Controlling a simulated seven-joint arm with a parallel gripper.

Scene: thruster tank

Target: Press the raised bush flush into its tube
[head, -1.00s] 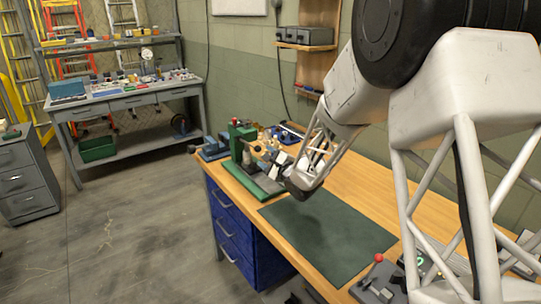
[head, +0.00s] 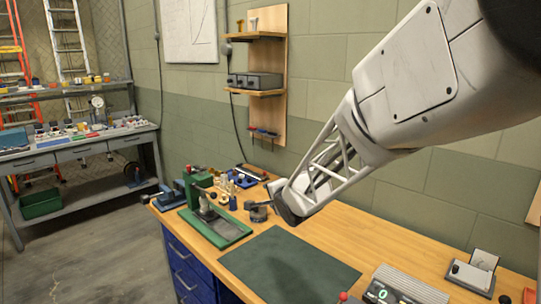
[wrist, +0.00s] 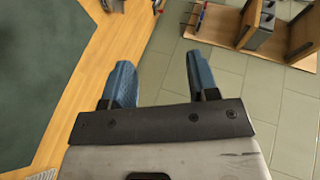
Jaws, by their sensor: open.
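My gripper shows in the wrist view (wrist: 158,62) with two blue fingers spread apart and nothing between them. In the head view the end of my arm hangs above the wooden bench near the far edge of the dark green mat, and its fingers cannot be made out. A green press (head: 203,200) stands on a green base left of the mat. A small dark grey round piece (head: 258,213) sits on the bench between the press and my arm's end. I cannot tell the raised bush or its tube in either view.
The dark green mat (head: 290,262) is bare. Small brass-coloured and blue parts (head: 232,188) stand behind the press. A grey box with a lit display (head: 400,285) and a red knob (head: 343,297) are at the front right. A wooden wall shelf (head: 255,92) rises behind.

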